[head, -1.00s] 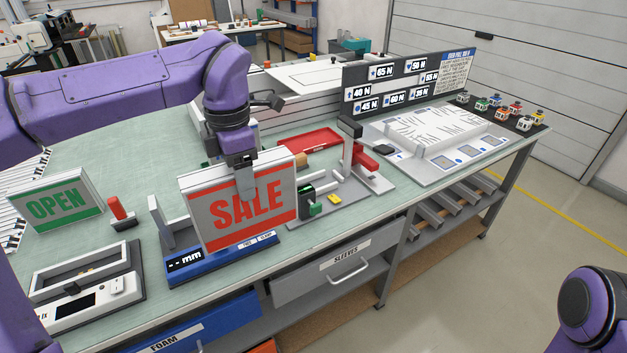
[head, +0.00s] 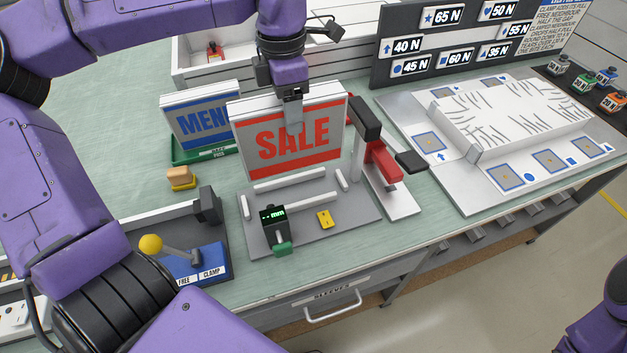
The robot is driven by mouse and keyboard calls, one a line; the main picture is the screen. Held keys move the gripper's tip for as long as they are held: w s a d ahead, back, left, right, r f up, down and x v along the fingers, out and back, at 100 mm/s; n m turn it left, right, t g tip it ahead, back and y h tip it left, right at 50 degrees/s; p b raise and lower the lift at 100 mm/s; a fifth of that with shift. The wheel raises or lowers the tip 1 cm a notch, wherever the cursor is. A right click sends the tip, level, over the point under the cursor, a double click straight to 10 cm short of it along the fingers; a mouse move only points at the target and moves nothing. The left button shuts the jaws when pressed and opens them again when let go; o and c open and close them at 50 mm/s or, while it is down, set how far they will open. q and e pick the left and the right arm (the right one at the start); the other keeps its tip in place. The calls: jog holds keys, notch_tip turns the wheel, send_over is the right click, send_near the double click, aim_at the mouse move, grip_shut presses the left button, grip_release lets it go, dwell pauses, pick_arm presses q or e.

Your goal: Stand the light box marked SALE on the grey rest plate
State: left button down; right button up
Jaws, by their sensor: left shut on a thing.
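The SALE light box (head: 292,139) is a white-edged box with a grey face, red letters and red bands. My left gripper (head: 292,112) is shut on its top edge and holds it roughly upright, slightly tilted in the picture. The grey rest plate (head: 352,212) lies on the bench, with white rails and small stops on it. The box's lower edge shows just over the plate's back part; I cannot tell whether it touches. The box hides part of the plate's back. My right gripper is out of view; only part of my right arm shows at lower right.
A MENU box (head: 198,118) stands in a green tray (head: 190,155) close behind left. A red and black press (head: 380,160) stands close right. A green-ended gauge (head: 275,228) and yellow piece (head: 324,219) sit on the plate. A FREE/CLAMP fixture (head: 200,262) is front left.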

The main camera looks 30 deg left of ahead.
aim_at(290, 156)
pick_arm(q)
jog(key=s+f, duration=0.2)
jog(key=f, duration=0.1)
jog(key=s+f, duration=0.1)
jog(key=shift+f, duration=0.35)
jog(key=w+f, duration=0.1)
jog(key=f, duration=0.3)
jog(key=w+f, duration=0.1)
jog(key=f, duration=0.1)
jog(key=shift+w+f, duration=0.1)
jog(key=shift+w, duration=0.25)
jog(key=shift+s+f, duration=0.15)
jog(key=shift+s, duration=0.35)
jog(key=shift+w, duration=0.15)
jog(key=shift+c, duration=1.6)
grip_release()
jog(key=shift+w+f, duration=0.1)
jog(key=shift+f, duration=0.05)
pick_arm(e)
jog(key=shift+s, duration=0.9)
